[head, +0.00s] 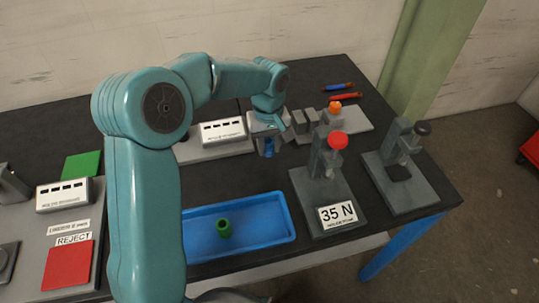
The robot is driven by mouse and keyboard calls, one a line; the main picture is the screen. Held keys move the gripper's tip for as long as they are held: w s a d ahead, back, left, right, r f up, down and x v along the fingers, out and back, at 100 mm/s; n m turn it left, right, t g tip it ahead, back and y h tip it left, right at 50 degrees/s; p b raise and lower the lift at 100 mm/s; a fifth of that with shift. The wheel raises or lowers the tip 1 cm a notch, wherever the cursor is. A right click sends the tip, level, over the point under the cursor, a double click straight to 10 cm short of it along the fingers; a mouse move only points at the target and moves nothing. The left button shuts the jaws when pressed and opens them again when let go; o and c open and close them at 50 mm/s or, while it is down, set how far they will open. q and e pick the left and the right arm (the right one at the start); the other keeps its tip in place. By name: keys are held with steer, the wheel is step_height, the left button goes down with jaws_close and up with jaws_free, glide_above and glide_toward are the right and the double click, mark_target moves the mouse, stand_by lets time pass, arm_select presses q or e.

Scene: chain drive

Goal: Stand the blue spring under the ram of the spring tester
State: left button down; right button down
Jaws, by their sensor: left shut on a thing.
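My left gripper (267,136) comes in from the upper left and points down over the back middle of the table. It is shut on the blue spring (268,149), which shows only in part below the fingers. The spring tester (322,180) is a grey stand with a red knob and a "35 N" sign, to the right of and nearer than the gripper. The spring is apart from it. The space under its ram is small and partly hidden. My right gripper is not in view.
A blue tray (285,238) holds a green spring (224,228). A second stand with a black knob (423,128) is at the right table edge. Grey blocks (305,121) and an orange-topped part (335,108) stand behind. A red reject pad (69,265) lies left.

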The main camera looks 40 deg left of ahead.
mark_target(269, 155)
arm_select(q)
step_height(269, 155, down, 5)
steer(key=shift+w+f, duration=0.1)
steer(key=shift+s+r, duration=0.25)
steer(key=shift+f, duration=0.2)
steer(key=c, duration=0.8)
jaws_free()
steer(key=shift+w+f, duration=0.1)
steer(key=shift+w, duration=0.1)
steer(key=shift+s+r, duration=0.15)
steer(key=shift+r, duration=0.3)
step_height(269, 155, up, 11)
steer(key=shift+f, duration=0.1)
steer(key=shift+r, duration=0.45)
